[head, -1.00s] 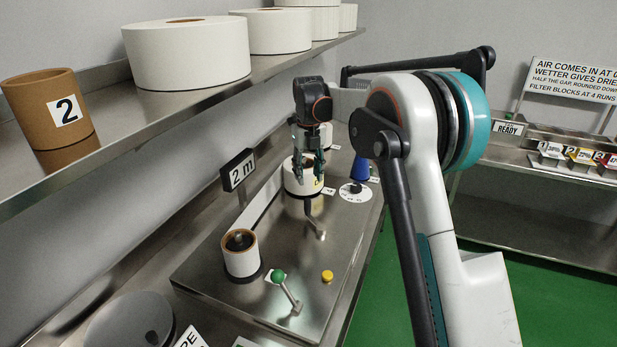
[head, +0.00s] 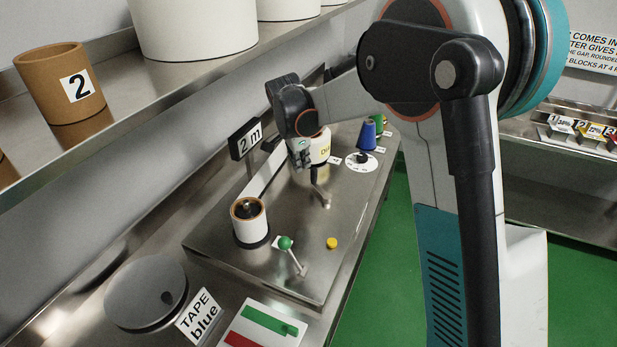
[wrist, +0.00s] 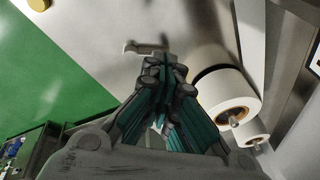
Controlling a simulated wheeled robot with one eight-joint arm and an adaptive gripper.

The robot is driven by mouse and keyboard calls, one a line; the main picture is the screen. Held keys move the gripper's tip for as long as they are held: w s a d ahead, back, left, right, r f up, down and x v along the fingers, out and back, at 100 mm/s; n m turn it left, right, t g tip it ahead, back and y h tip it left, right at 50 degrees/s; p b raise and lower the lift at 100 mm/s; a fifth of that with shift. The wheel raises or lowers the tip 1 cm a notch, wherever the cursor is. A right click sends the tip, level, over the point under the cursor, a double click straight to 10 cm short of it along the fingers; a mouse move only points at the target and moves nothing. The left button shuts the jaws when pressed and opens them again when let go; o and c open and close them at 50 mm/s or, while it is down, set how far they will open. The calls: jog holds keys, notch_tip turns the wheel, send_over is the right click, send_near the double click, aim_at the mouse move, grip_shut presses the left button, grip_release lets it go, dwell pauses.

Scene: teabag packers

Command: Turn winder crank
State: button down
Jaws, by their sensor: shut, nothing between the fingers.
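A grey metal crank (head: 322,194) stands on the steel winder plate (head: 235,262), in front of a white roll (head: 321,149). In the wrist view the crank's bent grey arm (wrist: 142,48) shows just beyond my fingertips; I cannot tell whether they touch it. My gripper (head: 302,164) is beside the white roll, above and behind the crank in the head view. In the wrist view my gripper (wrist: 164,66) has its fingers shut together and empty. The head view partly hides the fingers. A white roll with a dark rim (wrist: 222,100) is right of them.
The plate also carries a paper core on a spindle (head: 249,225), a green-knobbed lever (head: 286,243), a yellow button (head: 332,243), a dial (head: 351,161) and a "2 m" sign (head: 245,141). A shelf (head: 130,95) with large rolls overhangs the left. Green floor (head: 385,270) is clear.

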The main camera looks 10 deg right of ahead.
jog(key=s+a+n+t, duration=0.1)
jog(key=s+n, duration=0.3)
jog(key=n, duration=0.4)
jog(key=b+x, duration=0.1)
jog(key=x, duration=0.9)
jog(key=shift+w+f, duration=0.2)
jog(key=shift+f, duration=0.1)
jog(key=shift+w+d+r, duration=0.1)
jog(key=shift+w+d, duration=0.2)
jog(key=shift+w, duration=0.25)
jog(key=shift+w+d+r, duration=0.15)
jog(key=shift+w+d, duration=0.2)
jog(key=shift+w, duration=0.15)
jog(key=shift+w+d, duration=0.35)
jog(key=shift+w, duration=0.2)
jog(key=shift+b, duration=0.35)
jog(key=shift+w+d+b, duration=0.35)
jog(key=shift+w, duration=0.1)
jog(key=shift+r, duration=0.15)
